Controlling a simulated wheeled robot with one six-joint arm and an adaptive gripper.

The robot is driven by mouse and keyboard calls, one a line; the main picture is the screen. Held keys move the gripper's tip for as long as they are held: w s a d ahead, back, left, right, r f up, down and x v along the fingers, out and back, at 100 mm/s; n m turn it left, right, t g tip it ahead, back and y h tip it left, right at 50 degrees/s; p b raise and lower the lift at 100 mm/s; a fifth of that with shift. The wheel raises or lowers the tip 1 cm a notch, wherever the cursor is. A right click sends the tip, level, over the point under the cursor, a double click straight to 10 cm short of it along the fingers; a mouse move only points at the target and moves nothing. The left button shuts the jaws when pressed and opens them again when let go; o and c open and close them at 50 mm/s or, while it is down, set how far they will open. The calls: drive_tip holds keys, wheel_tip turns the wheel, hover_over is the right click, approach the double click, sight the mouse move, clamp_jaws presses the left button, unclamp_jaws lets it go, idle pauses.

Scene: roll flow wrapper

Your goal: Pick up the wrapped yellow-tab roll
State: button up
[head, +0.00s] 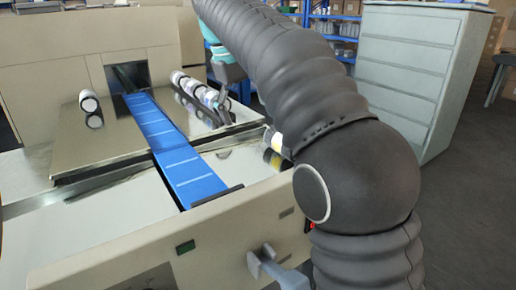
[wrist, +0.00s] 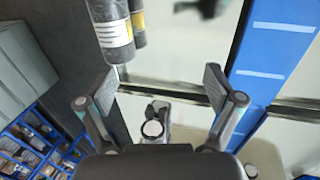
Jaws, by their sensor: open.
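In the head view, the yellow-banded roll (head: 273,158) shows at the right edge of the pale metal plate, partly behind my arm. My gripper (wrist: 160,88) is open, with both fingers spread and nothing held. In the head view, my gripper (head: 222,98) is above the right side of the machine, near a row of rolls.
A blue conveyor belt (head: 165,135) runs along the machine. A pale drawer cabinet (head: 405,75) and blue shelving (wrist: 35,140) stand beyond.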

drive_tip(key=x, duration=0.1)
drive_tip(key=b+x, duration=0.1)
drive_tip(key=x, duration=0.3)
drive_tip(key=shift+s+a+f+b, duration=0.1)
drive_tip(key=shift+a+f+b, duration=0.1)
drive_tip(key=shift+f+b, duration=0.1)
drive_tip(key=shift+d+b+x, duration=0.15)
drive_tip(key=shift+b+x, duration=0.2)
drive_tip(key=shift+x, duration=1.1)
drive_tip(key=shift+d+b+x, duration=0.15)
drive_tip(key=shift+b+x, duration=0.15)
drive_tip(key=shift+x, duration=1.1)
clamp_jaws()
unclamp_jaws()
drive_tip(key=shift+r, duration=0.1)
